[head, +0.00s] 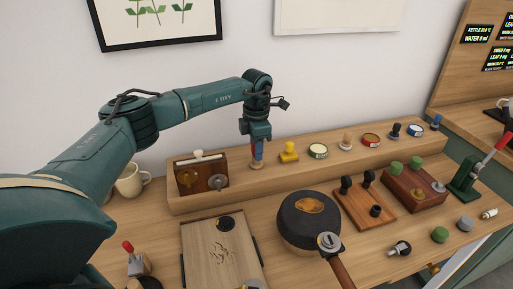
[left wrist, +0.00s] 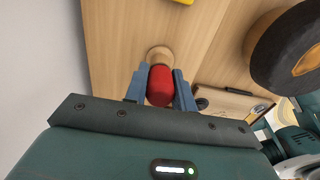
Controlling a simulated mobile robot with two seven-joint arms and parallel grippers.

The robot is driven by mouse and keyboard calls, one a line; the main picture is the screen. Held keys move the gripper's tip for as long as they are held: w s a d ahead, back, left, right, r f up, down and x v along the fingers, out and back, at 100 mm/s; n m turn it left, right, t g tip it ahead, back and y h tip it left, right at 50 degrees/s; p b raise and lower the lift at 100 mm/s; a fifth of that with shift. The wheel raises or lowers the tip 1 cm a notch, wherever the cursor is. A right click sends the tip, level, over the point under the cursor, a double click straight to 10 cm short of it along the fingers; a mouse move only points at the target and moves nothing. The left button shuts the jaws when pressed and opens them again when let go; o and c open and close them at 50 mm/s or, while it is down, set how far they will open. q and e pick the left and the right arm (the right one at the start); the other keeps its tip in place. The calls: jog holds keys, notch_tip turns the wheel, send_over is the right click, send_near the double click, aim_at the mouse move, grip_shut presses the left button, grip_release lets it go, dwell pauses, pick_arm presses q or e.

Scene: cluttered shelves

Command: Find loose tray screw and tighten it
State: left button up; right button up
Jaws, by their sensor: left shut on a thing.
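My left gripper (head: 257,148) points down over the raised back shelf, shut on a red thing (left wrist: 160,85). In the left wrist view the red thing sits between both blue-grey fingers, with a round wooden piece (left wrist: 159,54) just beyond it. In the head view the fingers hide most of it. A light wooden tray (head: 205,262) with a carved leaf pattern and dark side handles lies on the counter below, partly cut off by the frame. A dark round piece (head: 228,222) is at its far end. I cannot make out a loose screw. My right gripper is not in view.
On the shelf (head: 185,204) stand a brown box (head: 187,186), a yellow object (head: 289,152) and several small stamps and tins. A dark round pan (head: 297,232) is right of the tray. A red-handled green press (head: 467,178) stands far right. A cream mug (head: 130,181) is at left.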

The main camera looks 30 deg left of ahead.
pick_arm(q)
jog(key=shift+r+p, duration=2.05)
jog(key=shift+r, duration=0.55)
jog(key=o, duration=0.4)
jog(key=c, duration=0.4)
jog(key=shift+o, duration=0.2)
